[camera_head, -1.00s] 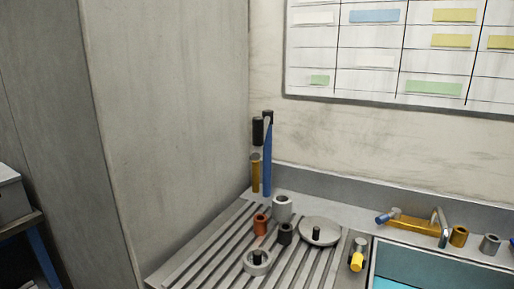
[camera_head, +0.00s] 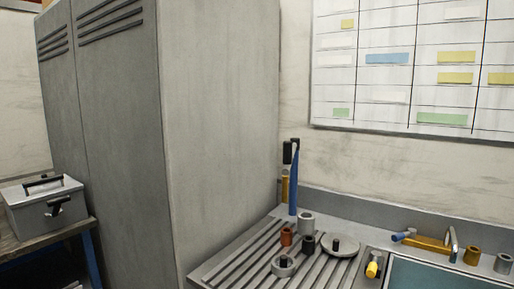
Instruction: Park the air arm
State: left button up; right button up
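No gripper of mine shows in the head view. I cannot tell for certain which part is the air arm. A slim blue upright (camera_head: 293,188) with a black top stands at the back corner of a grooved grey bench (camera_head: 232,264), beside a shorter yellow-brown post (camera_head: 285,187). A yellow-brown bar (camera_head: 432,244) with a blue end lies on the back ledge at the right, beside a bent grey metal piece (camera_head: 453,243).
Rings, short cylinders and a round grey disc (camera_head: 340,243) crowd the grooved bench. A teal-floored basin (camera_head: 445,276) is at lower right. A tall grey cabinet (camera_head: 120,140) stands left of the bench. A grey toolbox (camera_head: 44,205) sits on a side table.

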aim_at(290, 147)
jog(key=u, duration=0.9)
jog(key=i, duration=1)
jog(key=z, duration=0.6)
